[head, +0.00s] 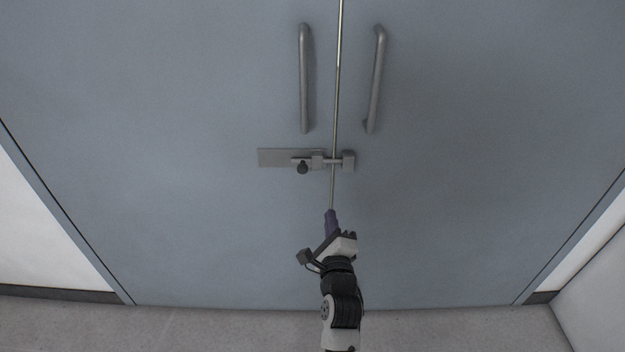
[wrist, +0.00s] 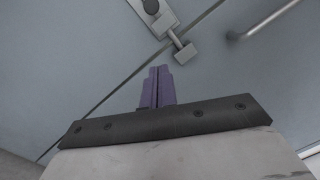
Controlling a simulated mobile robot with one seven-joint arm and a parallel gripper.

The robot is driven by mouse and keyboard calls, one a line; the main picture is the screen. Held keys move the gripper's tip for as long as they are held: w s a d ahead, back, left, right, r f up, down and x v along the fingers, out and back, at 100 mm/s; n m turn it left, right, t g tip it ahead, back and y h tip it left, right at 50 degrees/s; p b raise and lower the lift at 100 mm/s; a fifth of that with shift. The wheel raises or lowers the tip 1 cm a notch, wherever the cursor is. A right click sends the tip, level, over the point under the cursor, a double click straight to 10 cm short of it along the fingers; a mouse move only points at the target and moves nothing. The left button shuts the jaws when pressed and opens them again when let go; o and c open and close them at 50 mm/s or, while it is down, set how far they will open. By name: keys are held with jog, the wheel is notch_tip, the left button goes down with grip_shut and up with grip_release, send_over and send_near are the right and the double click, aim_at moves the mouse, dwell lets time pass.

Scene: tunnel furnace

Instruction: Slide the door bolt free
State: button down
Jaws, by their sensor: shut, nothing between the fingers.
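The door bolt (head: 318,161) is a grey sliding bolt on a plate (head: 275,157) fixed to the left door. Its dark round knob (head: 302,168) sticks out below the rod. The rod crosses the seam between the doors and reaches the catch (head: 348,161) on the right door. The bolt's knob (wrist: 151,6) is partly cut off at the top of the wrist view, with the catch (wrist: 184,54) right of it. My gripper (head: 331,213) has purple fingers, shut and empty, below the bolt and apart from it. The fingers also show in the wrist view (wrist: 157,70).
Two grey-blue double doors (head: 180,90) fill the view. A left handle (head: 304,80) and a right handle (head: 376,80) stand out above the bolt, one on each side of the seam. The door surface around the bolt's lower side is clear. Pale floor (head: 200,325) lies in front.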

jog(key=shift+w, duration=0.1)
jog(key=w+a+r+p, duration=0.3)
jog(key=w+a+p, duration=0.1)
jog(key=w, duration=0.6)
jog(key=shift+w+a, duration=0.15)
jog(key=shift+w, duration=0.05)
jog(key=shift+w+f, duration=0.1)
jog(key=shift+f, duration=0.05)
